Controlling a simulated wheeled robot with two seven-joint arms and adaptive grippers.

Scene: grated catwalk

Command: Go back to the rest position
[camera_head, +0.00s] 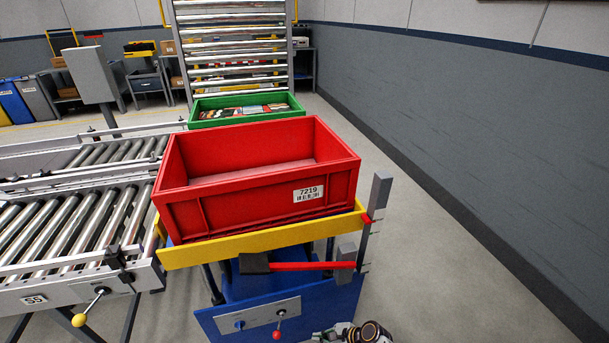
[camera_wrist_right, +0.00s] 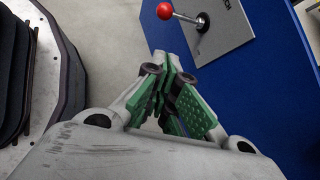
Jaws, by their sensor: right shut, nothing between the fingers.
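My right gripper (camera_wrist_right: 172,80) shows in the right wrist view with its green-padded fingers together and nothing between them. It is beside a blue panel (camera_wrist_right: 262,75) that carries a lever with a red knob (camera_wrist_right: 165,11). In the head view, part of my right arm (camera_head: 362,333) shows at the bottom edge, in front of the blue lift stand (camera_head: 245,318). My left gripper is not in the head view.
A red crate (camera_head: 262,205) labelled 7219 sits on a yellow-edged platform (camera_head: 265,243). A red-handled bar (camera_head: 310,266) juts across the stand's front. A green crate (camera_head: 205,117) is behind. Roller conveyors (camera_head: 65,235) lie left. Floor at right is clear up to the grey wall (camera_head: 470,110).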

